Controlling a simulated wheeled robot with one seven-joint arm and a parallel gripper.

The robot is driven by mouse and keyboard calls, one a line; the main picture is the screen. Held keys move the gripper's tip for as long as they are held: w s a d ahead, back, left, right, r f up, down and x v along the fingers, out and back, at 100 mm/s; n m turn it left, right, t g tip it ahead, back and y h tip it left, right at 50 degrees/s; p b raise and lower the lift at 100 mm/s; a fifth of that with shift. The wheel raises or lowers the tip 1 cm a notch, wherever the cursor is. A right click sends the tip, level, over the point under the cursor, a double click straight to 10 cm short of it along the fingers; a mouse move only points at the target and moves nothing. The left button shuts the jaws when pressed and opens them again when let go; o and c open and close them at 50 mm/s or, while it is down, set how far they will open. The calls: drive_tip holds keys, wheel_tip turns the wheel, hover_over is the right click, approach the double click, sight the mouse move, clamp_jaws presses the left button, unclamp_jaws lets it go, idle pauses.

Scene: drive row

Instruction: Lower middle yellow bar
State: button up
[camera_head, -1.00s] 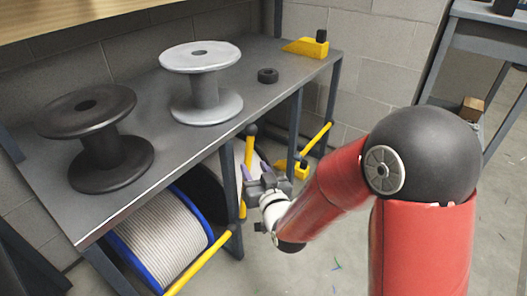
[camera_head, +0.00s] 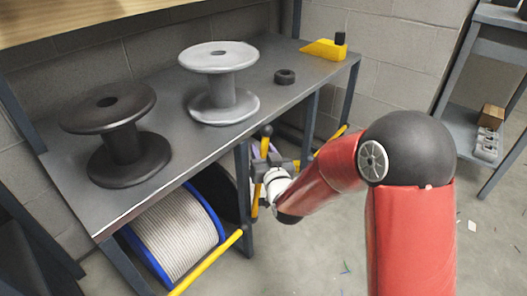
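The middle yellow bar (camera_head: 255,203) stands nearly upright beside the dark bench leg, with a black knob (camera_head: 267,131) at its top. My gripper (camera_head: 262,157) is at the upper part of this bar, just below the knob. Its purple finger pads show on either side of the bar, close to it. I cannot tell whether they touch or grip it. My red arm reaches in from the right and hides part of what lies behind.
Another yellow bar (camera_head: 211,262) lies low in front of the white cable drum (camera_head: 175,236). A third yellow bar (camera_head: 338,133) shows partly behind my arm. The bench (camera_head: 178,150) above holds a black spool (camera_head: 122,145) and a grey spool (camera_head: 222,88). Floor at right is open.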

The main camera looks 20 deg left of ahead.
clamp_jaws()
drive_tip(key=shift+w, duration=0.1)
